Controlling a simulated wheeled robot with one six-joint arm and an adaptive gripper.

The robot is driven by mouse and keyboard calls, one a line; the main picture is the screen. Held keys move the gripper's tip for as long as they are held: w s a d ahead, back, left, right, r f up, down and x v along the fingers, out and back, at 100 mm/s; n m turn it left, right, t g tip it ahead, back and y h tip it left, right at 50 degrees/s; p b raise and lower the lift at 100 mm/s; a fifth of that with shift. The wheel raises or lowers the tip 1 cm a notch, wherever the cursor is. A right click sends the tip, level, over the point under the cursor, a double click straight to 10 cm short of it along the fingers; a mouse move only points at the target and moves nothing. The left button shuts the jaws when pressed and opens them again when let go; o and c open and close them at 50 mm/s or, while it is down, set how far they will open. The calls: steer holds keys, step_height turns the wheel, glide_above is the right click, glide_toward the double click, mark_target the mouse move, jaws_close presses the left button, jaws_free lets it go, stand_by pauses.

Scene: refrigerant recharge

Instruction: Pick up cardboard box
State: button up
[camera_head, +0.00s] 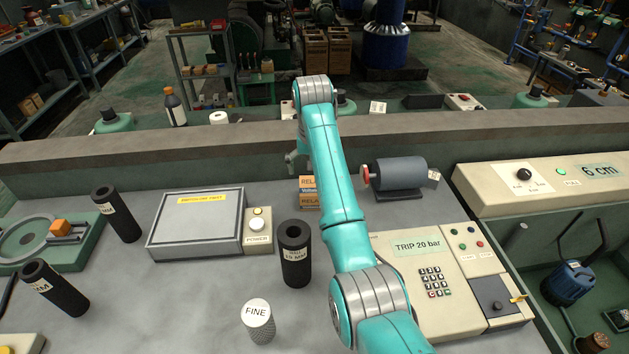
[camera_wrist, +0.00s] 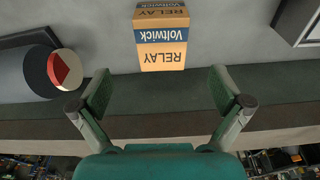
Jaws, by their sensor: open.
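The cardboard box (camera_head: 309,192) is small and orange-tan with a blue band and "RELAY Voltwick" print. It stands on the grey bench near the back ledge, partly hidden behind my arm in the head view. In the wrist view the box (camera_wrist: 160,38) is upside down at the top centre, just beyond the fingertips and apart from them. My gripper (camera_wrist: 157,88) is open and empty, with its two fingers spread wider than the box. In the head view my gripper (camera_head: 293,160) is mostly hidden by the arm, above the ledge side of the box.
A grey cylinder with a red and white end (camera_head: 400,174) lies on a stand right of the box; it shows at left in the wrist view (camera_wrist: 45,72). A grey switch case (camera_head: 196,222) is left. A black tube (camera_head: 294,255) and a keypad panel (camera_head: 425,270) stand nearer.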

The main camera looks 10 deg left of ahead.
steer(key=shift+w+a+f, duration=0.1)
steer(key=shift+w+f, duration=0.2)
steer(key=shift+f, duration=1.45)
steer(key=shift+w+a+f, duration=0.1)
steer(key=shift+w+f, duration=0.25)
steer(key=shift+f, duration=1.4)
steer(key=shift+w+a+f, duration=0.1)
steer(key=shift+w+f, duration=0.2)
steer(key=shift+f, duration=1.45)
steer(key=shift+f, duration=0.2)
steer(key=c, duration=1.3)
